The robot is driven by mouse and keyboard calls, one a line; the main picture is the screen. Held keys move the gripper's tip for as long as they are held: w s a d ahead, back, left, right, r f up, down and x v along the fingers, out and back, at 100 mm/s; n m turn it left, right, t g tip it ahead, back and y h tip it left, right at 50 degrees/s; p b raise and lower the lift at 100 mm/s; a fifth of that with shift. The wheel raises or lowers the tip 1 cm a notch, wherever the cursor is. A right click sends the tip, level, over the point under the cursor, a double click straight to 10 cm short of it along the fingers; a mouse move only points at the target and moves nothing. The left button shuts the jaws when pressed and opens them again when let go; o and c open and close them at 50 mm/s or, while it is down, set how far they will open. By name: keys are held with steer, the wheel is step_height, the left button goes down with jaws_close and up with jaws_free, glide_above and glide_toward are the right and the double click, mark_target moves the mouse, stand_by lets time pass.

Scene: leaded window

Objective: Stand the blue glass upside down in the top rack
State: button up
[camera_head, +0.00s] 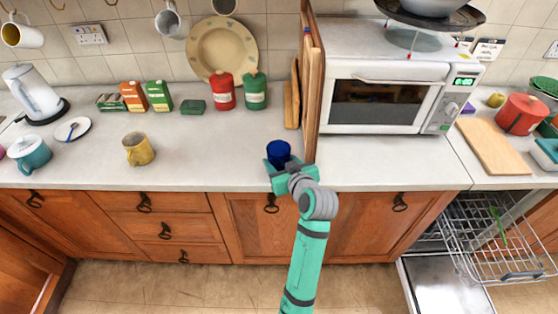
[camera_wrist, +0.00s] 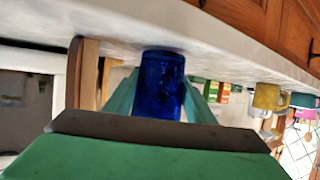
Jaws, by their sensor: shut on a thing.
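The blue glass (camera_head: 278,152) is at the front edge of the counter, just left of the wooden panel by the microwave. My gripper (camera_head: 279,166) is shut on it, with a finger on either side. In the wrist view the blue glass (camera_wrist: 160,84) stands between my two fingers (camera_wrist: 160,100). I cannot tell whether it touches the counter. The top rack (camera_head: 500,235) is a wire basket pulled out of the open dishwasher at the lower right. A green item (camera_head: 498,222) lies in it.
A yellow mug (camera_head: 138,149) stands on the counter to the left. The microwave (camera_head: 385,90) and wooden panel (camera_head: 311,90) are right of the glass. A chopping board (camera_head: 492,147) lies above the dishwasher. The open dishwasher door (camera_head: 445,287) extends below the rack.

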steer(key=shift+f, duration=0.3)
steer(key=o, duration=1.3)
steer(key=shift+o, duration=0.2)
steer(key=v, duration=1.1)
steer(key=shift+w+f, duration=0.1)
steer(key=shift+f, duration=0.05)
